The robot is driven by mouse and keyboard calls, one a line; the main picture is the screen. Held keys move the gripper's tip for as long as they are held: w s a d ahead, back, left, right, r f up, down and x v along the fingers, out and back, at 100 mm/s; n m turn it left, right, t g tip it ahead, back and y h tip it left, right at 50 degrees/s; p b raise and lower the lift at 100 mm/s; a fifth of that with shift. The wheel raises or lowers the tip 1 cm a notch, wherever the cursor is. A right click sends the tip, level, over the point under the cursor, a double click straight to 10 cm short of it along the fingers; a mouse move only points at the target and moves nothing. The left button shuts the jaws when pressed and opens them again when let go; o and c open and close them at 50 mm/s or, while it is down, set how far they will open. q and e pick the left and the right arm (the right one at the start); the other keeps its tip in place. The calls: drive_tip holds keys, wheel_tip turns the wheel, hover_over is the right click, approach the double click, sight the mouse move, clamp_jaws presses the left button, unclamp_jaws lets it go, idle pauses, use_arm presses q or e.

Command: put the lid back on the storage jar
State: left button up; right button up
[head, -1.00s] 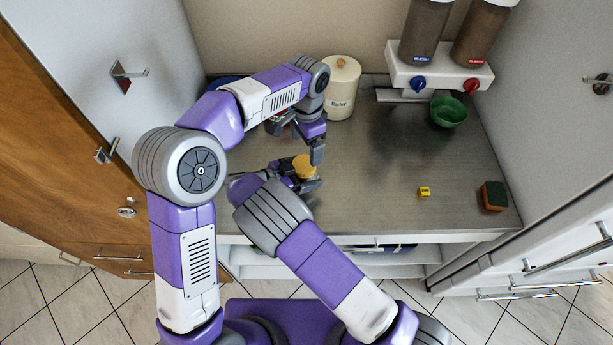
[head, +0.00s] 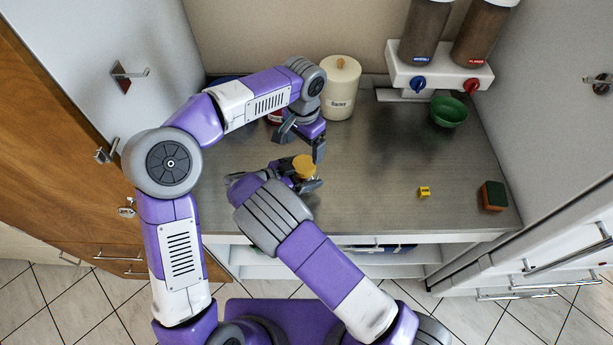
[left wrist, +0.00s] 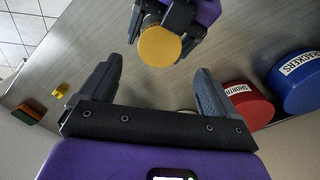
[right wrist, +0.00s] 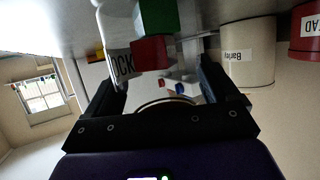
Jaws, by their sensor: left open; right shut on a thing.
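A round yellow-orange lid (head: 303,167) lies face up at my right gripper (head: 309,178), over the counter. It also shows as a flat disc in the left wrist view (left wrist: 160,46). My left gripper (head: 302,148) is open and empty, just above and behind the lid.
A cream Barley canister (head: 340,90) stands behind. A red tin (left wrist: 246,103) and a blue crackers tin (left wrist: 300,80) stand at the back left. A yellow cube (head: 424,191), a sponge (head: 493,196) and a green bowl (head: 448,112) are on the right. The counter's middle right is clear.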

sight(304, 164)
use_arm(q)
wheel_tip(304, 164, down, 7)
drive_tip(key=shift+f, duration=0.1)
idle(0.3)
drive_tip(key=c, duration=1.1)
drive_tip(key=m, duration=0.9)
drive_tip(key=shift+m, duration=0.3)
drive_tip(key=o, duration=1.2)
drive_tip(key=shift+s, duration=0.1)
drive_tip(key=shift+c, duration=0.2)
